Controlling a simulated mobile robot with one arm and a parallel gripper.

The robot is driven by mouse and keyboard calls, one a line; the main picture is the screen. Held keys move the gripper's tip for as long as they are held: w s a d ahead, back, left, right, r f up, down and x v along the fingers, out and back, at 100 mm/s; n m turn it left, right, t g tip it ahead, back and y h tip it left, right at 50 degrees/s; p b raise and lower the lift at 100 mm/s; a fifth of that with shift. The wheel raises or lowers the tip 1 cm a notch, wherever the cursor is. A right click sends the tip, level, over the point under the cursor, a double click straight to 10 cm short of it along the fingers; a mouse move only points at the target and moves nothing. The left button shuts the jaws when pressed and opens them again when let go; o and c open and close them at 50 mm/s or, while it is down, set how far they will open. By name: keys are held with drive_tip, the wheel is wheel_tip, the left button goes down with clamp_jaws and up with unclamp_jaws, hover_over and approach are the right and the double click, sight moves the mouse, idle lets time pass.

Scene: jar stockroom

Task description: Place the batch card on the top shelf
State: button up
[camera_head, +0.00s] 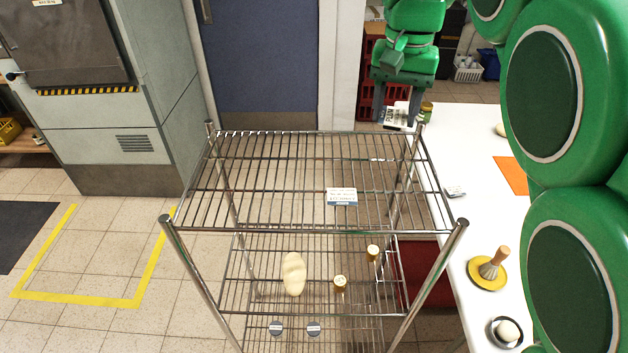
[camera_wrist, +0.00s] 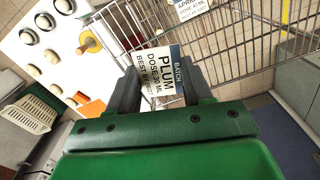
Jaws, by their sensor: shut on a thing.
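My gripper (camera_head: 396,117) is shut on a white batch card (camera_head: 394,112) with a blue strip. In the wrist view the gripper (camera_wrist: 150,72) has the card (camera_wrist: 158,76) between its fingers, and it reads PLUM. The gripper is near the back right corner of the wire rack, beside the white table. I cannot tell its exact height above the shelf. The top shelf (camera_head: 270,180) is bare wire except for another white and blue card (camera_head: 342,196) near its front right. That card also shows in the wrist view (camera_wrist: 190,8), reading APRICOT.
The lower shelf holds a pale oblong item (camera_head: 293,273) and two small jars (camera_head: 340,283). Rack posts (camera_head: 460,229) rise above the shelf.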

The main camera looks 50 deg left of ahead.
drive_tip(key=s+a+n, duration=0.3)
drive_tip(key=s+a, duration=0.1)
drive_tip(key=s, duration=0.6)
hover_over(322, 164)
wheel_tip(322, 164, down, 15)
drive_tip(key=shift+d+r, duration=0.15)
drive_tip(key=shift+r, duration=0.05)
drive_tip(key=shift+f, duration=1.8)
drive_tip(key=shift+w+f, duration=0.1)
drive_tip(key=o, duration=1)
drive_tip(key=shift+o, duration=0.2)
